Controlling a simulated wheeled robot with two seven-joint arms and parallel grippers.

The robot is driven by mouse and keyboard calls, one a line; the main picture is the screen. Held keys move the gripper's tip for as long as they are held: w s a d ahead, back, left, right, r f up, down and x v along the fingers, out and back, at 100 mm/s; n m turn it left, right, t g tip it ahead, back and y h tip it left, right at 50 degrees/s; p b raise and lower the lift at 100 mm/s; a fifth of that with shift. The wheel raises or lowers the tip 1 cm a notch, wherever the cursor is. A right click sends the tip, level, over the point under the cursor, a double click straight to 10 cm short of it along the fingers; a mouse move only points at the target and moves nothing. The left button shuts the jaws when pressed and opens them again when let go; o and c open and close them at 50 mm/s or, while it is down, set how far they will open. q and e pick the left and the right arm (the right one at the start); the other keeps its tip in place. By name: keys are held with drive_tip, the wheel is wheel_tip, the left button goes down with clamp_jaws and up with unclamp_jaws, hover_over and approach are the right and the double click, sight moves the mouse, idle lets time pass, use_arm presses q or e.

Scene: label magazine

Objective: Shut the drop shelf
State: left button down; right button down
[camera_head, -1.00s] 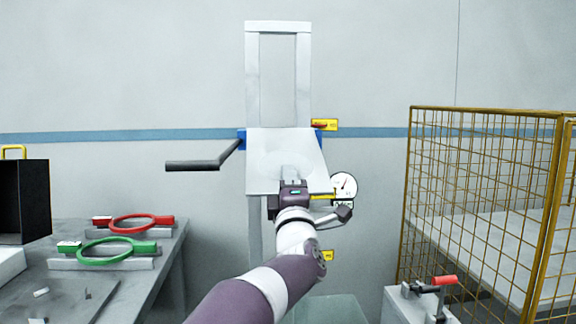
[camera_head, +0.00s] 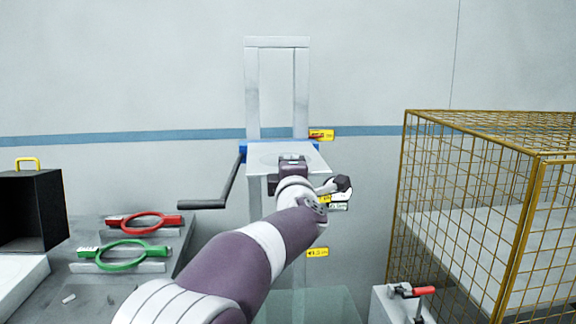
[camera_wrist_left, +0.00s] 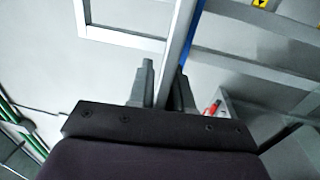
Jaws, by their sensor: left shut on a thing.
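The drop shelf (camera_head: 310,153) is a pale, flat panel at the blue hinge (camera_head: 243,149) on a tall white frame (camera_head: 252,95) against the wall. It stands out towards me, nearly level. My left gripper (camera_head: 291,160) is at its front edge, in the middle. In the left wrist view the two fingers of the gripper (camera_wrist_left: 166,88) are shut on the shelf, seen as a thin pale edge (camera_wrist_left: 179,45) between them. My wrist and arm hide the part below the shelf. My right gripper is not in view.
A dark crank (camera_head: 228,185) sticks out left of the shelf. Yellow tags (camera_head: 321,135) mark the frame. A table at left holds a red ring (camera_head: 143,222), a green ring (camera_head: 125,254) and a black box (camera_head: 35,210). A yellow mesh cage (camera_head: 470,200) stands at right.

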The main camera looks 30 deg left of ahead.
use_arm(q)
drive_tip(key=shift+s+a+r, duration=0.1)
drive_tip(key=shift+r, duration=0.35)
drive_tip(key=c, duration=1.2)
unclamp_jaws()
drive_tip(key=shift+c, duration=0.2)
drive_tip(key=shift+f, duration=0.2)
drive_tip(key=shift+f, duration=0.15)
drive_tip(key=b+v, duration=0.1)
drive_tip(key=v, duration=1.1)
drive_tip(key=shift+s+d+b, duration=0.2)
drive_tip(key=shift+d+b, duration=0.1)
drive_tip(key=shift+b, duration=0.05)
drive_tip(key=shift+f, duration=0.1)
